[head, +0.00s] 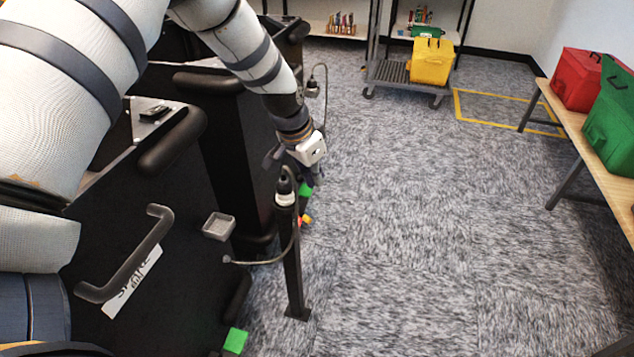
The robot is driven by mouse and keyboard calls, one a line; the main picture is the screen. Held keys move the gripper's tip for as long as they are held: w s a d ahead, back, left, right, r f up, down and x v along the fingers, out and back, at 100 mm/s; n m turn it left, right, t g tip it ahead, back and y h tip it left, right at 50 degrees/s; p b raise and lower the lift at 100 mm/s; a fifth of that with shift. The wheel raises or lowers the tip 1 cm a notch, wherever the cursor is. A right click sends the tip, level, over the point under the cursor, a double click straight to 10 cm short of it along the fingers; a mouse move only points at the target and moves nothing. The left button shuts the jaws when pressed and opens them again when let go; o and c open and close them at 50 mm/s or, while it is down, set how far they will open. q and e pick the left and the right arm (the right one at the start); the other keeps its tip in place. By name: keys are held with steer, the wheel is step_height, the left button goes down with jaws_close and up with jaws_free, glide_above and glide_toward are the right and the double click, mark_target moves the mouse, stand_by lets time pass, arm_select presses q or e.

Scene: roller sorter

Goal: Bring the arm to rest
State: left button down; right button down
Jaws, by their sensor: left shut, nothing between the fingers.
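My left arm reaches in from the upper left. My left gripper (309,177) is at its end, pointing down beside the black cabinets, just above the top of a thin black post (290,250). The gripper is shut with nothing visible in it; its fingertips are small and partly hidden. Behind the post, a green block (305,190) and a small orange-red piece (305,219) show near the gripper. My right gripper is not in view.
A black cabinet (185,235) with a handle (130,265) stands at left. A green block (235,340) lies at the bottom. A cart (392,73) carries a yellow box (431,62). A bench (570,120) at right holds red (580,80) and green (610,128) boxes. The middle floor is clear.

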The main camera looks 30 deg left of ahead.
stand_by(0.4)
arm_select(q)
steer(key=s+d+f+g, duration=0.1)
steer(key=s+d+f, duration=0.1)
steer(key=s+f, duration=0.35)
steer(key=s+d+f+n+g, duration=0.1)
steer(key=s+d+f, duration=0.25)
steer(key=s, duration=0.35)
steer(key=s+d+f+g, duration=0.1)
steer(key=s+d+f, duration=0.1)
steer(key=s+f, duration=0.35)
steer(key=s+d+n+g+y, duration=0.1)
steer(key=s+d+n+g, duration=0.1)
steer(key=s, duration=2.4)
steer(key=shift+d+r+g+p, duration=0.25)
steer(key=shift+d+g+p, duration=0.1)
steer(key=shift+g+p, duration=0.1)
